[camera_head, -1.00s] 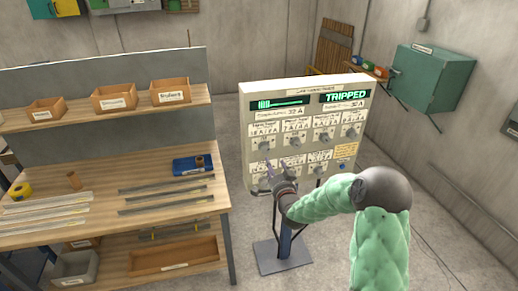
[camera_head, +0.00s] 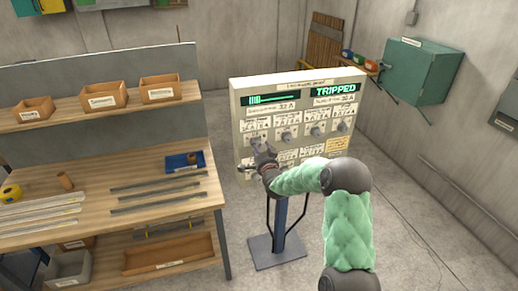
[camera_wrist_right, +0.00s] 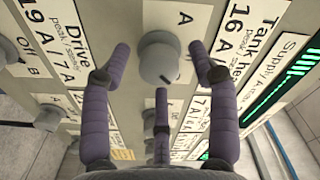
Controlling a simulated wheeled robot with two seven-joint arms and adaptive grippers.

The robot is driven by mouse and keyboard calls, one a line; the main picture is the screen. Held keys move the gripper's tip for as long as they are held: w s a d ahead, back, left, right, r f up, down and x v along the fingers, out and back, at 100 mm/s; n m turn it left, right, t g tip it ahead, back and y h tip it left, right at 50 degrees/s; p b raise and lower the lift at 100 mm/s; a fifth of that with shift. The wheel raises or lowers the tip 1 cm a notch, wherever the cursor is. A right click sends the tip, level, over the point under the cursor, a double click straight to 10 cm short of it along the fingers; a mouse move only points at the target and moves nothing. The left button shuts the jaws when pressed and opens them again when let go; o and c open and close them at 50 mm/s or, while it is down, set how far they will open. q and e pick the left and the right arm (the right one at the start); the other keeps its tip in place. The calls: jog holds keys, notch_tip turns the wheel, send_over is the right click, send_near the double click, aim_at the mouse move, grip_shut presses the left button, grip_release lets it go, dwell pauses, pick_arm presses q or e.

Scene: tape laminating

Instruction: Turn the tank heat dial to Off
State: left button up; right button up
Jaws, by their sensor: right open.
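The grey tank heat dial (camera_wrist_right: 158,58) shows in the right wrist view, beside the label that reads "Tank he…" and "16 A" (camera_wrist_right: 243,45). A dark mark on the dial points to the lower right of that view. My right gripper (camera_wrist_right: 160,62) is open, with purple fingers on either side of the dial and a third finger below it. No clear contact shows. In the head view my right gripper (camera_head: 260,149) is at the upper-left dial of the panel (camera_head: 347,102) and covers part of it. My left gripper is out of view.
Several other dials and labels sit close by, including a neighbouring dial (camera_wrist_right: 48,118). The panel's display reads "TRIPPED" (camera_head: 335,91). A workbench (camera_head: 150,228) stands to the left, and a green cabinet (camera_head: 420,70) hangs at the right.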

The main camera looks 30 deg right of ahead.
jog(key=c, duration=1.1)
jog(key=shift+c, duration=0.2)
jog(key=shift+f+n+b, duration=0.1)
jog(key=shift+n+b, duration=0.2)
jog(key=shift+b, duration=0.25)
jog(key=n+b, duration=0.5)
jog(key=b, duration=0.1)
jog(key=shift+b, duration=0.35)
jog(key=shift+r+n+b, duration=0.2)
jog(key=shift+n+b, duration=1)
jog(key=shift+n, duration=0.2)
jog(key=shift+r+n, duration=0.1)
jog(key=shift+n, duration=0.2)
